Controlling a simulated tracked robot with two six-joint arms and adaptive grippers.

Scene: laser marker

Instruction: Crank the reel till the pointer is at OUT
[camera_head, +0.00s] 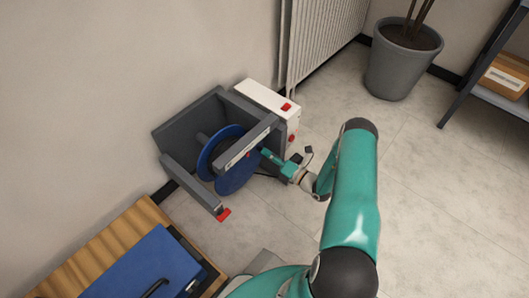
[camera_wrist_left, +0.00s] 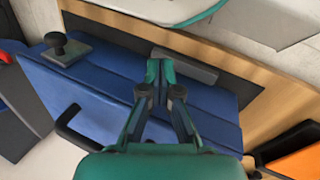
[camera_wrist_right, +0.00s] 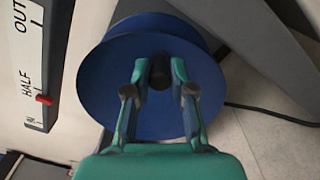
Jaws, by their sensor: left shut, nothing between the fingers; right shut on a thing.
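The blue reel (camera_head: 237,178) sits in a grey frame (camera_head: 185,125) against the wall. It also shows in the right wrist view (camera_wrist_right: 105,85). My right gripper (camera_wrist_right: 160,75) is shut on the reel's black crank handle (camera_wrist_right: 160,70), which stands out from the disc's face; in the head view the gripper (camera_head: 268,156) is at the reel's right side. A white scale (camera_wrist_right: 20,60) reads OUT, HALF and IN from top to bottom. Its red pointer (camera_wrist_right: 44,100) is between HALF and IN, nearer HALF. My left gripper (camera_wrist_left: 160,72) is shut and empty above a blue box.
The blue box (camera_head: 145,268) with black fittings lies on a wooden surface (camera_head: 125,220) at lower left. A white unit with red buttons (camera_head: 265,96) adjoins the frame. A dark cable (camera_wrist_right: 275,115) runs on the floor. A radiator and plant pot (camera_head: 400,65) stand behind.

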